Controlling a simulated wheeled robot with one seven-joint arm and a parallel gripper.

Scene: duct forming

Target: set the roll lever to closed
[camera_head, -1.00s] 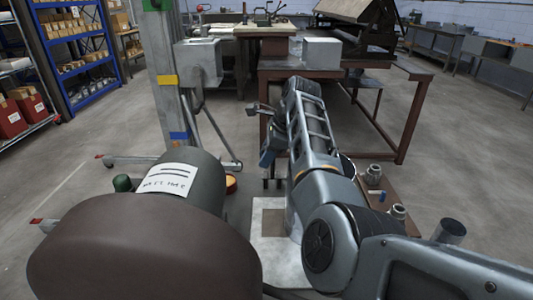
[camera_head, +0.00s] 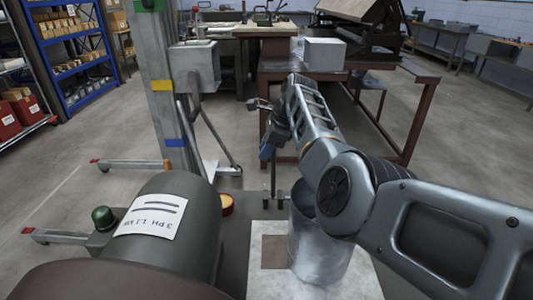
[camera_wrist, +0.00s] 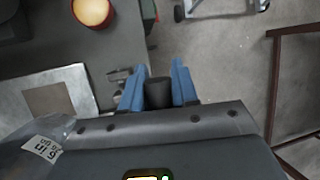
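My gripper (camera_head: 268,148) has blue fingers and hangs beyond the metal cylinder, above two thin upright rods (camera_head: 273,185) in the head view. One of these rods may be the roll lever, but the view is too small to tell. In the wrist view my gripper (camera_wrist: 158,84) is open, its two blue fingers apart. A dark, blunt cylinder (camera_wrist: 158,93) shows between them, with gaps at the sides. I cannot tell whether it is the lever's grip, or whether anything touches it. The lever's setting cannot be read.
A grey metal cylinder (camera_head: 318,245) stands on a pale plate (camera_head: 262,279), close under my arm. A dark motor housing (camera_head: 165,265), a green button (camera_head: 103,217) and an amber round part (camera_head: 227,204) are left. A brown-framed table (camera_head: 420,95) stands beyond.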

